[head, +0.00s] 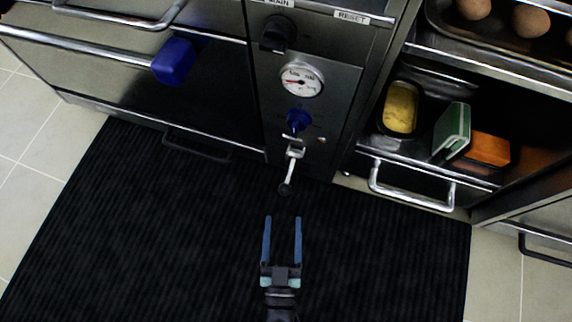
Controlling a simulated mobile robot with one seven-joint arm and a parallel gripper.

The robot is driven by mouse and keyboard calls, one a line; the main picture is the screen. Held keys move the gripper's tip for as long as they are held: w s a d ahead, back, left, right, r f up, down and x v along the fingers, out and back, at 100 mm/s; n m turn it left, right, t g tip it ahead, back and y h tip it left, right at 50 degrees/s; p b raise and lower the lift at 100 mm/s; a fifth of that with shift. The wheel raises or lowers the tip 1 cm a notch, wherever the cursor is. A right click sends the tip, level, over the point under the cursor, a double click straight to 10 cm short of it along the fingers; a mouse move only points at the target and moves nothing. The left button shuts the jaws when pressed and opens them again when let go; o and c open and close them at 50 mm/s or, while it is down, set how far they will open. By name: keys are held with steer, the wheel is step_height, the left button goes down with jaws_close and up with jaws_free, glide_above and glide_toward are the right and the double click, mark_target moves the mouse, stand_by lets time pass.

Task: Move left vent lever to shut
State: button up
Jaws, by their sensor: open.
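My gripper (283,220) is open and empty, its two blue fingers pointing up the picture above the black mat. A silver lever (293,168) with a black ball end sticks out from the metal control panel, just beyond my fingertips and apart from them. A black bar handle (197,146) sits low on the left cabinet front, left of my gripper. No readable label shows which of these is the left vent lever, and I cannot tell whether either stands open or shut.
The panel carries a black knob (278,34), a round gauge (302,80) and a blue knob (298,120). A blue object (174,62) is at the left rail. An open shelf at right holds a green-and-white box (452,130). The black mat (150,240) is clear.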

mark_target(289, 174)
steer(key=w+b, duration=0.2)
steer(key=w, duration=0.1)
steer(key=w+b, duration=0.1)
steer(key=w, duration=0.3)
steer(key=w+b, duration=0.2)
steer(key=w, duration=0.2)
steer(key=shift+w+d+b, duration=0.2)
steer(key=shift+d+b, duration=0.05)
steer(key=shift+b, duration=0.05)
steer(key=shift+w, duration=0.4)
steer(key=shift+r, duration=0.1)
jaws_close()
steer(key=shift+s, duration=0.1)
stand_by(0.4)
